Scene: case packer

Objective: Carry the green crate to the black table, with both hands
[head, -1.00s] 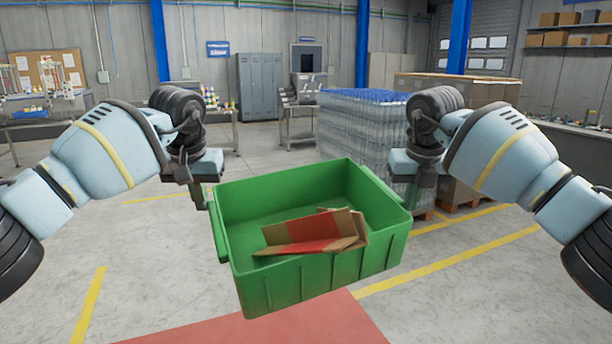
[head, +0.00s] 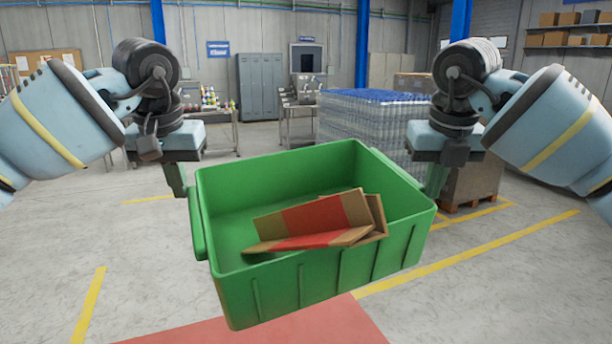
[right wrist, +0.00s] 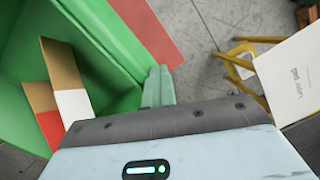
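The green crate (head: 330,285) hangs in front of me above the floor, slightly tilted in the picture, with folded brown and red cardboard (head: 315,220) inside. My left gripper (head: 178,182) is at the crate's left handle and my right gripper (head: 436,182) at its right end. Both appear shut on the crate, though the fingertips are partly hidden. The right wrist view shows the crate's green wall (right wrist: 100,35) and the cardboard (right wrist: 62,75) beside my right gripper (right wrist: 160,88). I cannot make out a black table.
Shrink-wrapped bottles (head: 370,125) stand on a pallet behind the crate, with a brown box stack (head: 472,185) to the right. A metal table with small items (head: 222,125) and grey lockers (head: 258,85) are further back. Open floor with yellow lines lies left and right.

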